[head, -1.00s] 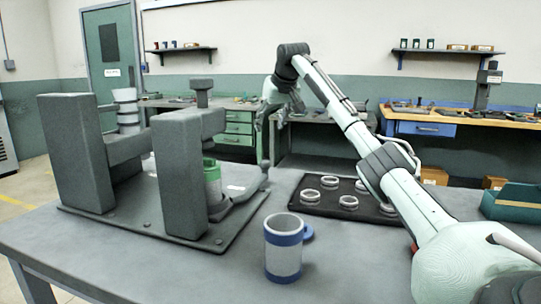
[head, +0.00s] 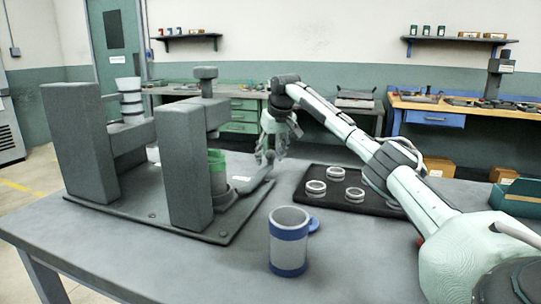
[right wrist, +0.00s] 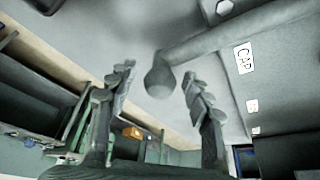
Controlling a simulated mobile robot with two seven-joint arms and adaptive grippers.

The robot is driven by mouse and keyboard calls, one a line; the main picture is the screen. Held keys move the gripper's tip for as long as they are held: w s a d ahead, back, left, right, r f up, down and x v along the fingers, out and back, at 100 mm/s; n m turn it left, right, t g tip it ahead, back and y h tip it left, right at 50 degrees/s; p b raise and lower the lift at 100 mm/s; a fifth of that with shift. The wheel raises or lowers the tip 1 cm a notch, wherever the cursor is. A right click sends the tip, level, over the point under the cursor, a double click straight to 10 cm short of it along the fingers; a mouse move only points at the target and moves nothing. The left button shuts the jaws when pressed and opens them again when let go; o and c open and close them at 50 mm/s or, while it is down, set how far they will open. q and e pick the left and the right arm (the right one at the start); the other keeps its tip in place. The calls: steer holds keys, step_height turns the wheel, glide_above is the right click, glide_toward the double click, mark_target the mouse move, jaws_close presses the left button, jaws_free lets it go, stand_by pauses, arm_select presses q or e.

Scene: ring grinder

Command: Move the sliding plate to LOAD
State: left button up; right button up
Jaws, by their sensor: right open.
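The grey grinder (head: 183,165) stands on a dark base plate at the left of the table, with a green cylinder (head: 217,172) by its front post. A dark handle (head: 248,190) reaches out from its right side. In the right wrist view the handle (right wrist: 215,40) ends in a round knob (right wrist: 159,82), beside a label reading CAP (right wrist: 244,58). My right gripper (head: 269,156) is open at the handle's end. In the right wrist view its fingers (right wrist: 157,86) stand on either side of the knob, with gaps. I cannot make out the sliding plate separately. My left gripper is out of view.
A blue and white mug (head: 289,243) stands near the front of the table (head: 170,275). A black mat (head: 312,174) with several metal rings lies behind and right, partly under my right arm. A green bin (head: 520,197) is at the right edge.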

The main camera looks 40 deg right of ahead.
steer(key=shift+c, duration=0.3)
jaws_close()
